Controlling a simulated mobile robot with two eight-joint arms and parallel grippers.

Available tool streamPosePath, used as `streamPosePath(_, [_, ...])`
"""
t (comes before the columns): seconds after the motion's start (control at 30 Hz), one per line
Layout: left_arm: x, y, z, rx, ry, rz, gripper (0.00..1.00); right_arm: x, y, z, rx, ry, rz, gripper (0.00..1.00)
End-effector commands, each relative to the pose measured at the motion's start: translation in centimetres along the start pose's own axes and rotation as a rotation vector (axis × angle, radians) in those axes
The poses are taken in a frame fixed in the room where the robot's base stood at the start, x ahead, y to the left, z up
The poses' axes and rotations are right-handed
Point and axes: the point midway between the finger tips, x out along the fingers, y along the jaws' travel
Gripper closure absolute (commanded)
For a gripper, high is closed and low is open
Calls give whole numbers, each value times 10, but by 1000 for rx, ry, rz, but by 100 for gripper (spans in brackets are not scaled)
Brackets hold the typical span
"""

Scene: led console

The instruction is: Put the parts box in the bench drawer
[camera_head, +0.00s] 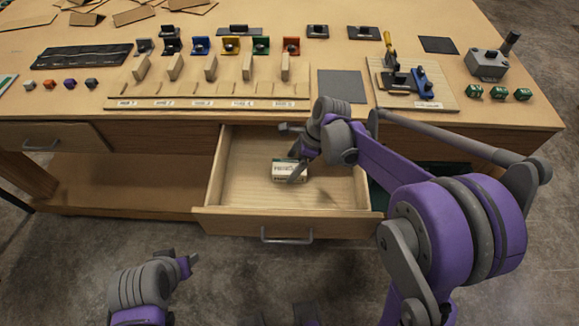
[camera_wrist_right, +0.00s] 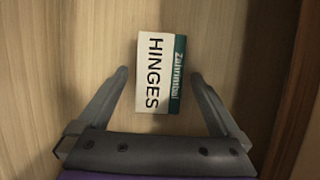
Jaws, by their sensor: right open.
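The parts box (camera_head: 284,169) is a small white and green carton. It lies inside the open bench drawer (camera_head: 240,185), on the drawer's wooden floor. In the right wrist view the box (camera_wrist_right: 160,72) shows the word HINGES. My right gripper (camera_head: 294,152) is over the drawer, partly in front of the box. In the right wrist view its fingers (camera_wrist_right: 158,78) are spread open, with the near part of the box between them and a gap on each side. My left gripper (camera_head: 191,259) is in front of the drawer at the lower left; its fingers are too small to read.
The bench top (camera_head: 340,55) holds a wooden rack (camera_head: 215,80) with several coloured brackets behind it. A dark grey mat (camera_head: 342,86) and a fixture board (camera_head: 440,98) are to the right. The floor before the bench is clear.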

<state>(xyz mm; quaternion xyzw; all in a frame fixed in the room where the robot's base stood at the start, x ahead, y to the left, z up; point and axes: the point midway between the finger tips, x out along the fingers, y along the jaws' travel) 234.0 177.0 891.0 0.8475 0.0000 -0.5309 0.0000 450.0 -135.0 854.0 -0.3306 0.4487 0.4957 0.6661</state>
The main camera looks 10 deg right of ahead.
Motion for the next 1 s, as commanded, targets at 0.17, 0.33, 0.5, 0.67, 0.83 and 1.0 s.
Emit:
streamPosePath(0.17, [-3, 0, -3, 0, 2, 0, 50, -43, 0, 0, 2, 0, -1, 0])
streamPosePath(0.33, [-5, 0, -4, 0, 3, 0, 50, -73, 0, 0, 1, 0, 0, 0])
streamPosePath(0.5, [-6, 0, -5, 0, 3, 0, 50, -89, 0, 0, 1, -1, 0, 0])
streamPosePath(0.67, [-6, 0, -5, 0, 3, 0, 50, -92, 0, 0, 0, -1, 0, 0])
streamPosePath(0.83, [-6, 0, -5, 0, 3, 0, 50, -92, 0, 0, 0, 0, 0, 0])
streamPosePath(1.0, [-7, 0, -5, 0, 4, 0, 50, -94, 5, 0, -40, 8, -7, 0])
